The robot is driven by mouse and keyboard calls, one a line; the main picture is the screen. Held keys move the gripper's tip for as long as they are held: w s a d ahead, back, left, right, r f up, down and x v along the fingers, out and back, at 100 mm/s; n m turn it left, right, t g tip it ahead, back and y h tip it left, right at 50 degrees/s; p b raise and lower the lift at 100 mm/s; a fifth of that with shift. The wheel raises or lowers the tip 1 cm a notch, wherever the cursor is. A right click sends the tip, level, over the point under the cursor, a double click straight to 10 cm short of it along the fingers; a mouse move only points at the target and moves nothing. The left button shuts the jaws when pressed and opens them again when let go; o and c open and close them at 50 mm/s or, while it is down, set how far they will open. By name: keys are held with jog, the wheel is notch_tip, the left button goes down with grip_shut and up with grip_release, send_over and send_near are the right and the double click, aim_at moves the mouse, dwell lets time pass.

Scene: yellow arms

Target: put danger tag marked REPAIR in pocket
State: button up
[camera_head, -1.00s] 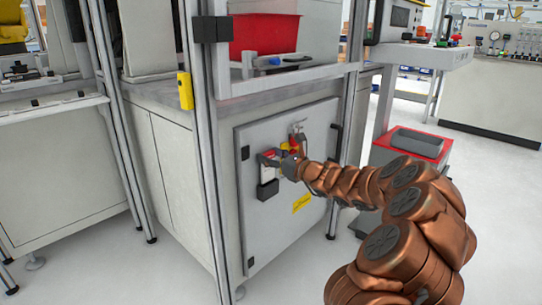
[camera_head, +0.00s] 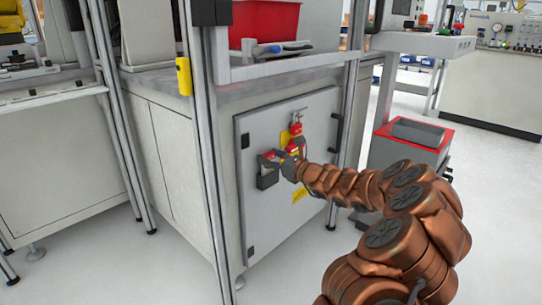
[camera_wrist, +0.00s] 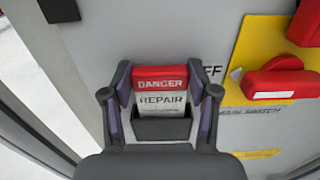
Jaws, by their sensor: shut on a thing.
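The danger tag (camera_wrist: 160,92) has a red top marked DANGER and a pale lower part marked REPAIR. My gripper (camera_wrist: 162,85) is shut on its side edges, one finger on each side. The tag is upright, and its lower end is hidden behind the front wall of the dark pocket (camera_wrist: 161,130). In the head view the pocket (camera_head: 267,179) is on the grey cabinet door, with the red top of the tag (camera_head: 270,155) just above it and my gripper (camera_head: 279,160) beside it. How deep the tag sits is hidden.
A red rotary switch (camera_wrist: 280,78) on a yellow plate (camera_wrist: 250,45) is just right of the tag. A dark door fitting (camera_wrist: 60,10) is at upper left. A frame post (camera_head: 207,150) stands left of the door (camera_head: 300,215). Open floor lies at right.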

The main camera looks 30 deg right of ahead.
jog(key=shift+f, duration=0.1)
jog(key=o, duration=1.1)
jog(key=v, duration=1.2)
dwell(0.4)
